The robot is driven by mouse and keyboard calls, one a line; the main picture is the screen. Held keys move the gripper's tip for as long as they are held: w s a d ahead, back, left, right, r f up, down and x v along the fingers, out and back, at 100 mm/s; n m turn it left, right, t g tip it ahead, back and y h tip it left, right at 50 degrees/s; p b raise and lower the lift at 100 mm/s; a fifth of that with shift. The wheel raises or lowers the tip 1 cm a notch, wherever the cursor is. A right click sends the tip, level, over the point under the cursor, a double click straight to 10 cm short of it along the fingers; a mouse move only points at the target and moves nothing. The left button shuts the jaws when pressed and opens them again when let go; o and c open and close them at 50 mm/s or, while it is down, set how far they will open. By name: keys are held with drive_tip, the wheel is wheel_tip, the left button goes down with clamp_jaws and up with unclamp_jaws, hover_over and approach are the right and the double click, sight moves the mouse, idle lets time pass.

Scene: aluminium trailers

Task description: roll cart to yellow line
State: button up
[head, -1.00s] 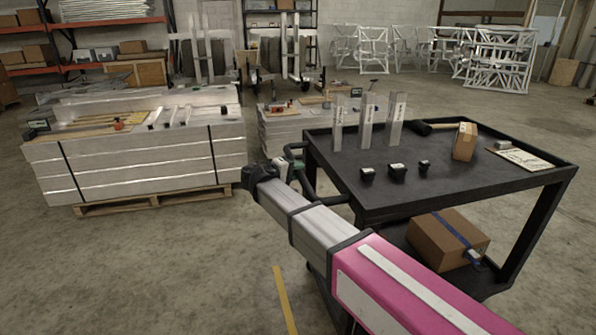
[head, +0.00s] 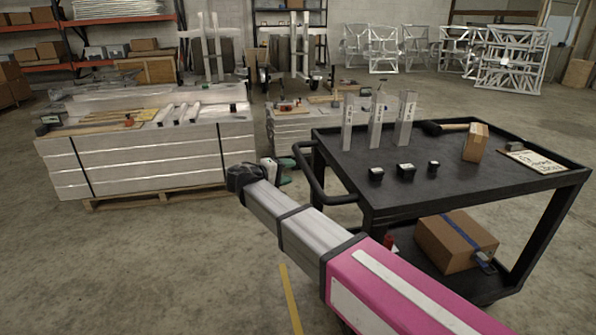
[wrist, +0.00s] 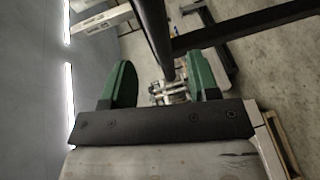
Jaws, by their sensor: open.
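The black two-shelf cart (head: 350,185) stands at the right in the head view, its push handle (head: 312,180) on its left end. The yellow line (head: 291,300) is a strip on the floor at the bottom middle, partly hidden by my arm. My gripper (head: 280,170) is beside the handle at its left. In the wrist view my gripper (wrist: 165,82) has its green fingers apart, with a dark bar of the cart handle (wrist: 153,35) running above and between them. I cannot tell whether the bar touches the fingers.
Upright metal profiles (head: 376,122), small black blocks (head: 405,171) and a small box (head: 476,142) stand on the cart top. A cardboard box (head: 455,241) sits on the lower shelf. Stacked aluminium on a pallet (head: 150,160) stands at the left. Floor at front left is clear.

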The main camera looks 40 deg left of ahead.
drive_tip(key=shift+v, duration=1.95)
drive_tip(key=shift+s, duration=0.1)
